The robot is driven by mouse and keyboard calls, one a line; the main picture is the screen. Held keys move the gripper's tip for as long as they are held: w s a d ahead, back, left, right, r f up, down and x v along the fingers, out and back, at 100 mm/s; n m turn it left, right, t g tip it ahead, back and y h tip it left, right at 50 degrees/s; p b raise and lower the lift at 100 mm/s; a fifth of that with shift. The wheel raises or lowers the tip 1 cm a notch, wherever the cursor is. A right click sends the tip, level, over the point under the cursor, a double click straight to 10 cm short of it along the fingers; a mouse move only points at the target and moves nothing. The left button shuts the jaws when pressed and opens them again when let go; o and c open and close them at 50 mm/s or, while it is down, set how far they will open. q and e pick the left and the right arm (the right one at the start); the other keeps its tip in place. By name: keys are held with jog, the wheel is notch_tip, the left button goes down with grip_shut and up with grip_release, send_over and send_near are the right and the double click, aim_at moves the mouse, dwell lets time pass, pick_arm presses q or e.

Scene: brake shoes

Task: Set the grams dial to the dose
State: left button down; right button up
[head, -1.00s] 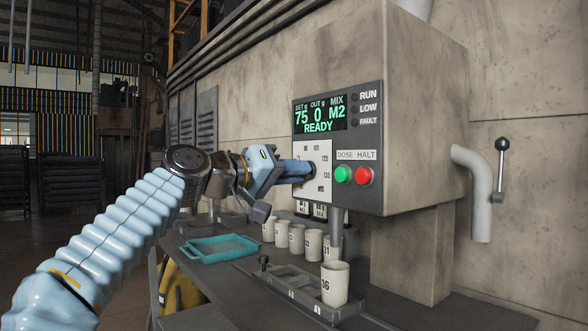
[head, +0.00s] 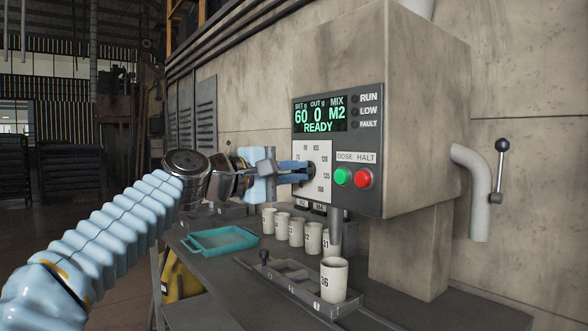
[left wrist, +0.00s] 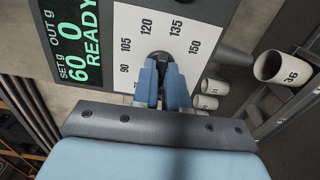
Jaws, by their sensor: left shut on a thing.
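The grams dial is a dark knob (left wrist: 162,58) on a white plate (head: 321,152) printed with numbers from about 90 to 150 in the left wrist view. My left gripper (head: 300,172) is shut on the knob, its blue fingers (left wrist: 163,85) on either side of it; the fingers hide most of the knob and its pointer. The display (head: 320,114) above reads SET g 60, OUT g 0, MIX M2, READY; the 60 also shows on the display in the left wrist view (left wrist: 72,50). My right gripper is not in view.
A green button (head: 342,176) and a red button (head: 362,178) sit right of the dial, under DOSE HALT. Below are several numbered cups (head: 296,231), a cup marked 36 (head: 334,280) on a grey rail fixture (head: 300,292), and a teal tray (head: 220,241). A lever (head: 501,170) is at right.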

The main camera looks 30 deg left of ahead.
pick_arm(q)
jog(key=shift+n, duration=0.7)
jog(key=c, duration=1.2)
grip_release()
jog(key=shift+o, duration=0.2)
jog(key=b+v, duration=0.2)
jog(key=v, duration=1.2)
jog(key=shift+w, duration=0.1)
